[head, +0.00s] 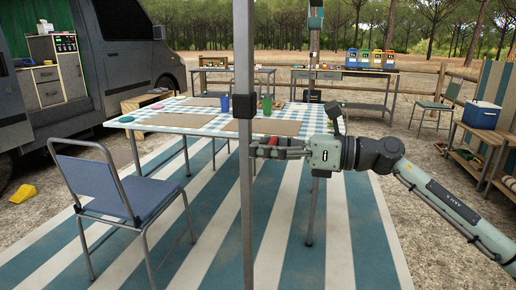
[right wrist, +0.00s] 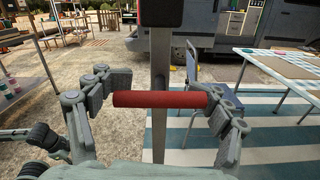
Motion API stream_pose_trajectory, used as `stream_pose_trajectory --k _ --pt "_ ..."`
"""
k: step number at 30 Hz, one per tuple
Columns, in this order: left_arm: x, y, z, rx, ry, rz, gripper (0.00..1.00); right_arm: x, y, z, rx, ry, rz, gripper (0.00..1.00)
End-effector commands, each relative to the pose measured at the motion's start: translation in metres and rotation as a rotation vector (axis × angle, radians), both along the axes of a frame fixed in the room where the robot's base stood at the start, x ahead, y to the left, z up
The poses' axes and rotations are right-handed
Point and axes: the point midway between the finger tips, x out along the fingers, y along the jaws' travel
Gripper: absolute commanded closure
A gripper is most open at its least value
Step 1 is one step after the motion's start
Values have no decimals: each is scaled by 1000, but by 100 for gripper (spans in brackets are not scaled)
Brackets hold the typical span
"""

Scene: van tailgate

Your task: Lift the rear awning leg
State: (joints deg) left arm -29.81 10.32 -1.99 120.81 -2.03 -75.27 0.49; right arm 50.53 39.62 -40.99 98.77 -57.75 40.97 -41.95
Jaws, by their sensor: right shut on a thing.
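A grey upright awning leg (head: 243,200) stands close in front of me and runs out of the head view at top and bottom. It carries a black collar (head: 243,106). A red grip bar (right wrist: 160,100) crosses in front of the leg (right wrist: 160,60) in the right wrist view. My right gripper (head: 262,149) reaches in from the right at the leg, just below the collar. It is shut on the red bar, with a finger at each end of it (right wrist: 160,103). Its fingers partly hide the bar in the head view. My left gripper is not in view.
A table (head: 200,134) with a checked cloth, mats and cups stands behind the leg. A blue folding chair (head: 120,195) is at the left on the striped mat (head: 215,255). The van (head: 130,50) is at the left.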

Motion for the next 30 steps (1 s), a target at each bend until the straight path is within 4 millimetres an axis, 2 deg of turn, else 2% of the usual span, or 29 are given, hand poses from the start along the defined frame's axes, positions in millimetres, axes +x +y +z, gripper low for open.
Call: stream_pose_trajectory --k 1,3,4,10,18,22,26,30 --pt "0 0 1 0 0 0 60 1 -1 8 11 -11 -6 79" --pt "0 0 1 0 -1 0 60 2 -1 9 12 -11 -6 80" --pt "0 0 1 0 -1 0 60 2 -1 9 11 -11 -7 27" --pt "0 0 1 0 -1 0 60 1 -1 7 8 -8 -4 2" --pt "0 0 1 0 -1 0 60 1 -1 4 5 -5 -3 1" --pt "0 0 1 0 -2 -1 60 -1 -8 3 6 -3 -4 1" --pt "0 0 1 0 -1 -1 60 -6 -27 3 4 -3 -6 1" --pt "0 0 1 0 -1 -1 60 -14 -58 2 5 -1 -7 1"
